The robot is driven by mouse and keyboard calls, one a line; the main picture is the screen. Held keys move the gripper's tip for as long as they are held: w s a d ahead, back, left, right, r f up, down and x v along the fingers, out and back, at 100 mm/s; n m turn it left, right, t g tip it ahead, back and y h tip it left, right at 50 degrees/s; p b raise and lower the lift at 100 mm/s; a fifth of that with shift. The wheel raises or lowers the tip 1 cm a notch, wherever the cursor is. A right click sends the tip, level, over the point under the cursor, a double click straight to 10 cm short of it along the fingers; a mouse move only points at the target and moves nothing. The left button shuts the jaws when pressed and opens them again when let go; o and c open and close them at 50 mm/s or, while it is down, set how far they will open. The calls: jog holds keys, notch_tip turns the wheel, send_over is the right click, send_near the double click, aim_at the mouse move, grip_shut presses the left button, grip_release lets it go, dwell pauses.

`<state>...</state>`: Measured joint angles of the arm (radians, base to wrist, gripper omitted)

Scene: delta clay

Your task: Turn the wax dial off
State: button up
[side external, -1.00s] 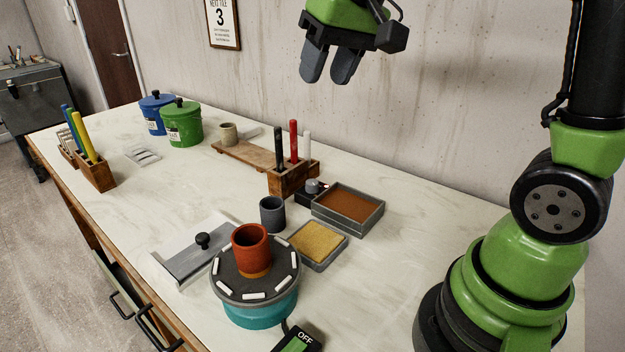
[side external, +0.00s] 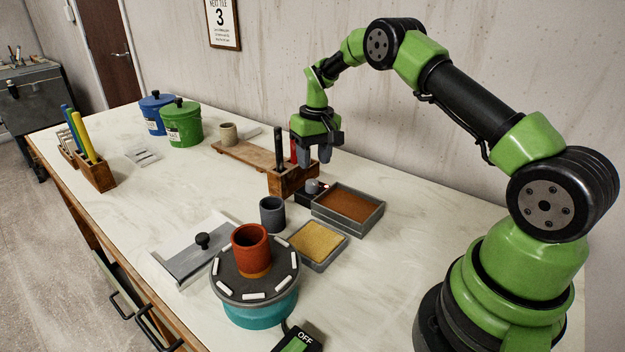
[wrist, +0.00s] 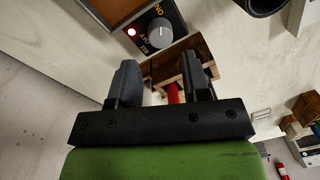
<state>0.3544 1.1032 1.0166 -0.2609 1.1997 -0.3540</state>
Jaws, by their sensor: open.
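The wax dial is a small black box with a grey round knob (side external: 312,186), beside the wooden stick holder. In the wrist view the knob (wrist: 159,30) sits just beyond my fingertips, with small lettering around it, mostly too small to read surely. A red light (wrist: 131,32) glows beside it. My gripper (side external: 316,156) points down above the holder and close over the dial, open and empty. In the wrist view its two grey fingers (wrist: 161,75) are apart, with the knob ahead of the gap. They do not appear to touch the knob.
The wooden holder (side external: 287,181) with upright sticks is right under my gripper. A tray of brown material (side external: 376,217) adjoins the dial. A grey cup (side external: 272,212), a yellow sponge tray (side external: 322,264) and a turntable (side external: 225,282) with a red cup (side external: 250,247) stand nearer.

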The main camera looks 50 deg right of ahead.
aim_at(312, 181)
jog(key=f, duration=0.6)
jog(key=shift+w+a, duration=0.1)
jog(key=shift+a, duration=0.1)
jog(key=c, duration=0.6)
